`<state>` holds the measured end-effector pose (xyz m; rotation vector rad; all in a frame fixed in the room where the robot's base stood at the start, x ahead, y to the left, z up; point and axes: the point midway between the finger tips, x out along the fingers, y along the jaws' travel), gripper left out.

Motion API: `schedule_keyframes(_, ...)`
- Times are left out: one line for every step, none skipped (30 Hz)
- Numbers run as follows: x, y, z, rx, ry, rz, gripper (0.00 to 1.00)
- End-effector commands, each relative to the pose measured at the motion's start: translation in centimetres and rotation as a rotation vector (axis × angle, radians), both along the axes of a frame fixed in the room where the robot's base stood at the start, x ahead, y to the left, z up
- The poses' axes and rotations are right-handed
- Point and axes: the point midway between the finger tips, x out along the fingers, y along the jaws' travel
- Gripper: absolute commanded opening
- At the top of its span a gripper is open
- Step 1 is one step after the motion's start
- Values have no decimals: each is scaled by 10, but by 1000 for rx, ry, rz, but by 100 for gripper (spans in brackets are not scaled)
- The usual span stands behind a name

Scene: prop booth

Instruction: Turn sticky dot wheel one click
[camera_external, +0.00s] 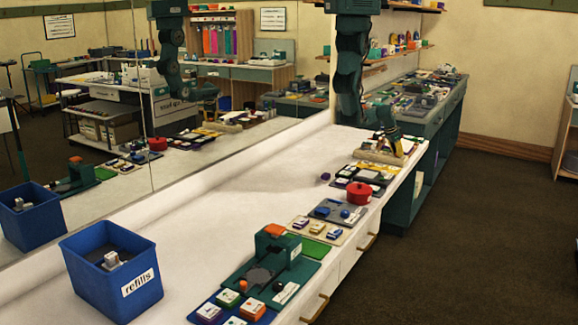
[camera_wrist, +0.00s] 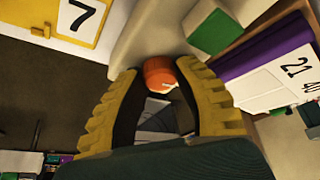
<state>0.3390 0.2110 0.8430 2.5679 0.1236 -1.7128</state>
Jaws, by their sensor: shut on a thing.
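My gripper (camera_wrist: 165,82) has yellow ribbed fingers and is shut on a round orange knob (camera_wrist: 160,74) in the wrist view. The knob sits against a long pale beige body (camera_wrist: 140,38); I take it for the sticky dot wheel, but no label shows. In the external view my gripper (camera_external: 390,146) reaches down to the beige body (camera_external: 370,156) at the far end of the white counter. The knob cannot be made out there. The fingers hide its sides in the wrist view.
A green block (camera_wrist: 212,33) and a purple-edged card marked 21 and 40 (camera_wrist: 283,72) lie close right of my fingers. A yellow-framed 7 card (camera_wrist: 80,18) is upper left. A red pot (camera_external: 358,193) stands nearer on the counter.

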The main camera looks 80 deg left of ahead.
Motion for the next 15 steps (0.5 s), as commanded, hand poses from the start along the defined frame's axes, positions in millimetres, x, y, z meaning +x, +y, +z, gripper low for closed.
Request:
schedule_keyframes(-1,-2,0,-3,5,16,0)
schedule_keyframes(-1,-2,1,-3,5,28,0)
schedule_keyframes(-1,-2,1,-2,5,49,0)
schedule_keyframes(-1,-2,1,-2,6,66,0)
schedule_keyframes(-1,-2,1,-2,5,85,0)
schedule_keyframes(-1,-2,2,-2,5,113,0)
schedule_keyframes(-1,-3,2,-3,6,136,0)
schedule_keyframes(-1,-3,2,-2,6,159,0)
schedule_keyframes(-1,-3,2,-3,7,191,0)
schedule_keyframes(-1,-3,2,-2,6,217,0)
schedule_keyframes(-1,-3,2,-2,7,245,0)
schedule_keyframes(-1,-4,2,-2,6,282,0)
schedule_keyframes(-1,-4,2,-2,7,309,0)
schedule_keyframes(-1,-4,2,-2,7,337,0)
schedule_keyframes(-1,-4,2,-1,7,376,0)
